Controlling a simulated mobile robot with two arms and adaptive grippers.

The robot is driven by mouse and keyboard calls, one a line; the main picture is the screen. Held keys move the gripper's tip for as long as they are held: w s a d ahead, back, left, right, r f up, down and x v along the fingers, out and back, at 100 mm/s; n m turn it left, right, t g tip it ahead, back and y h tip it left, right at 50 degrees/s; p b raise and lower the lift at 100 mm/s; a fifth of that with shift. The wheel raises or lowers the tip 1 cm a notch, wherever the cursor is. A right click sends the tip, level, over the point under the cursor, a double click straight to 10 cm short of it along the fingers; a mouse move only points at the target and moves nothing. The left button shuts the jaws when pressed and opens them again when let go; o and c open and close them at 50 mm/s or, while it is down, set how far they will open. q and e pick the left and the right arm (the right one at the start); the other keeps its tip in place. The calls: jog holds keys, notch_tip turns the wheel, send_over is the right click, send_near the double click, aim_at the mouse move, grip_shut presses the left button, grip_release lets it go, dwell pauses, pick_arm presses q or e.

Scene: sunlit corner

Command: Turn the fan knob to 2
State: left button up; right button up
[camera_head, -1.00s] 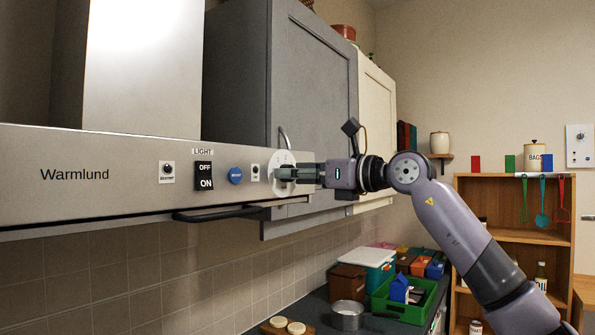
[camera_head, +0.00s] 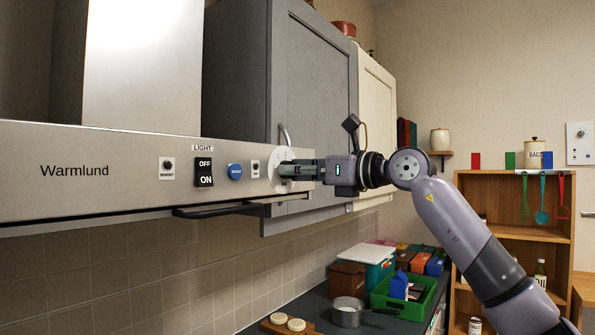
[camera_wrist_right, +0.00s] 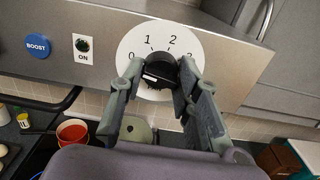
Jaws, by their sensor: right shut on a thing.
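The fan knob (camera_wrist_right: 161,66) is black and round, in the middle of a white dial (camera_wrist_right: 133,42) marked 0, 1, 2 and 3. The dial shows in the head view as a pale disc (camera_head: 277,159) at the right end of the steel hood front. My right gripper (camera_wrist_right: 158,78) has a finger on each side of the knob and is shut on it. In the head view my right gripper (camera_head: 287,171) reaches the dial from the right and hides the knob. A pale mark shows on the knob's lower left; I cannot tell which number it points to. My left gripper is not in view.
The hood front also carries a light switch (camera_head: 204,172), a blue boost button (camera_head: 235,172) and a front rail (camera_head: 215,210). A grey cabinet door (camera_head: 318,90) stands close behind the gripper. The counter below holds a pot (camera_head: 347,312) and a green crate (camera_head: 405,307).

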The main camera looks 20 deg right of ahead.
jog(key=shift+m+b, duration=1.75)
jog(key=shift+m, duration=7.15)
jog(key=o, duration=1.2)
jog(key=shift+c, duration=0.2)
